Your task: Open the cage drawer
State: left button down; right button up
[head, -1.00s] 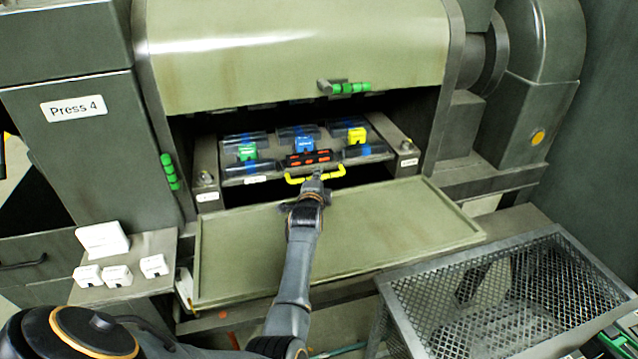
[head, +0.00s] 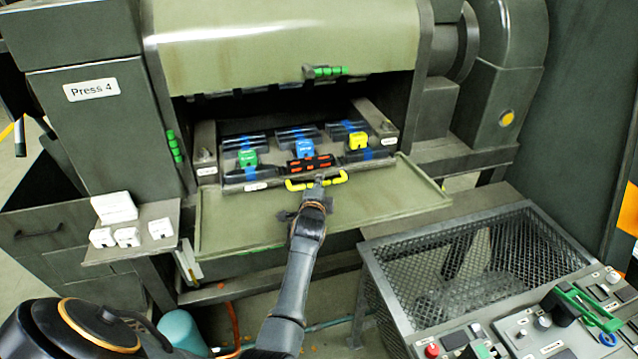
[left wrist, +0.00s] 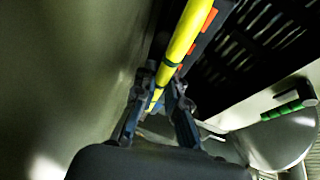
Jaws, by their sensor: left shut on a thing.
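The cage drawer (head: 270,183) is a dark tray in the opening of Press 4. Its front part sticks out over the lowered green door flap (head: 400,192). Its yellow handle (head: 335,179) is at the front centre and crosses the left wrist view (left wrist: 182,42) as a yellow bar. My left gripper (head: 318,184) is shut on this handle, and its two dark fingers (left wrist: 160,88) lie on either side of the bar in the left wrist view. Green (head: 247,158), blue (head: 304,149) and yellow (head: 357,141) blocks sit on the drawer. My right gripper is not in view.
A mesh basket (head: 375,270) stands at the front right, beside a control panel (head: 535,335) with a green lever. A small shelf (head: 130,250) with several white blocks juts out at the left. An orange hose (head: 234,325) lies on the floor.

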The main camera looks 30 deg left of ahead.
pick_arm(q)
jog(key=shift+f, duration=0.1)
jog(key=c, duration=1.4)
grip_release()
jog(key=v, duration=1.2)
